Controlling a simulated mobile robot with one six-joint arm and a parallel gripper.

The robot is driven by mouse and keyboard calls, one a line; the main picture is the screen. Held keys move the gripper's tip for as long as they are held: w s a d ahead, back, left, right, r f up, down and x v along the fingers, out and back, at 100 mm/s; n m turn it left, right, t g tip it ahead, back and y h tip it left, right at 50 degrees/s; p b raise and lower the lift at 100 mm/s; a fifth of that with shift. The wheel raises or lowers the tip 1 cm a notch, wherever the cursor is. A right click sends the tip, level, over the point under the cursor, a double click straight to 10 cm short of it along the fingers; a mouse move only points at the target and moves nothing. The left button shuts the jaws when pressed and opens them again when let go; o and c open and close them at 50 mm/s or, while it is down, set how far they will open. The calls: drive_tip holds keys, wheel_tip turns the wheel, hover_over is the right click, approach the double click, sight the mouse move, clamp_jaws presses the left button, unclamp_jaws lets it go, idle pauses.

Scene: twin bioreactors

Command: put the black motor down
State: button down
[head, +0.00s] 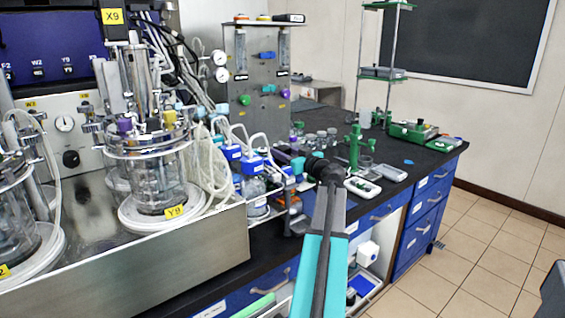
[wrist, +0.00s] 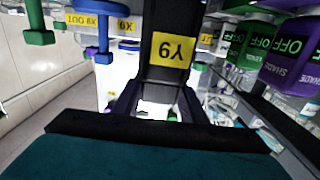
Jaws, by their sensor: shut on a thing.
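The black motor (wrist: 168,76) fills the upper middle of the wrist view and carries a yellow label that reads Y9, upside down there. My gripper (wrist: 158,108) is shut on it, with dark fingers on either side of its near end. In the head view my gripper (head: 299,163) is at the end of my teal and grey arm, above the bench beside the blue-capped bottles. The motor is too small and dark to make out surely there. I cannot tell whether it touches anything beneath.
A glass bioreactor vessel (head: 150,172) labelled Y9 stands on a steel platform (head: 190,248) at left. A grey valve panel (head: 262,80) stands behind. Blue-capped bottles (head: 252,165), a green stand (head: 354,150) and a white device (head: 362,187) crowd the black bench (head: 425,160).

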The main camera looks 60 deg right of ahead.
drive_tip(key=shift+r, duration=0.15)
drive_tip(key=shift+f, duration=1.9)
drive_tip(key=shift+f, duration=0.1)
drive_tip(key=c, duration=1.1)
unclamp_jaws()
drive_tip(key=b+v, duration=0.1)
drive_tip(key=v, duration=1.1)
drive_tip(key=shift+s+a, duration=0.1)
